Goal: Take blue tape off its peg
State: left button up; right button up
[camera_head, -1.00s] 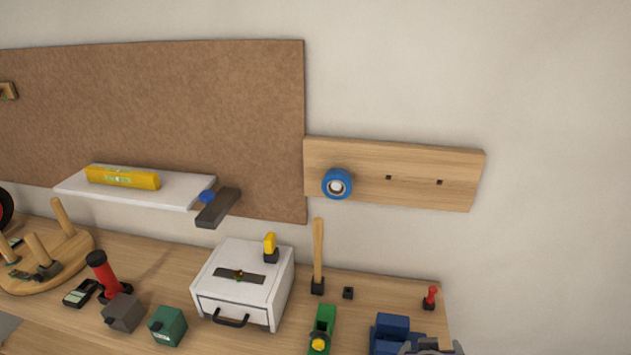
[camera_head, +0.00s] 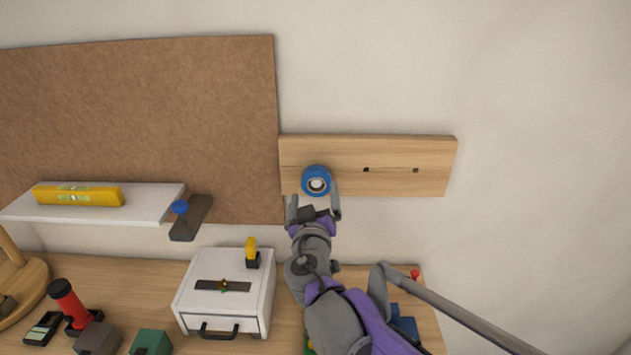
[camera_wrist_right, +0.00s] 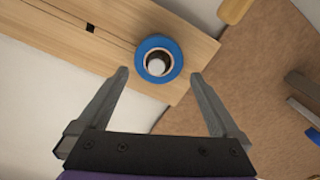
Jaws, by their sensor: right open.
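The blue tape (camera_head: 316,172) is a ring hanging on a peg at the left part of a wooden board (camera_head: 390,180) on the wall. The pale peg end shows in its hole. My right gripper (camera_head: 313,203) is open, just below and in front of the tape, with its fingers pointing up at the wall. In the right wrist view the tape (camera_wrist_right: 150,60) is ahead of and between the open fingers (camera_wrist_right: 160,85), and nothing is held. My left gripper is not in view.
A white shelf (camera_head: 150,200) holds a yellow level (camera_head: 78,194). On the bench below stand a white drawer box (camera_head: 255,295) and a red-and-black tool (camera_head: 68,305). The wall right of the board is bare.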

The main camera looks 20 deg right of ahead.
aim_at(315, 182)
jog(key=shift+r+x, duration=0.2)
jog(key=shift+x, duration=2.55)
jog(key=shift+s+r, duration=0.1)
jog(key=shift+c, duration=0.6)
jog(key=c, duration=1.1)
jog(key=shift+o, duration=0.2)
jog(key=shift+r, duration=0.1)
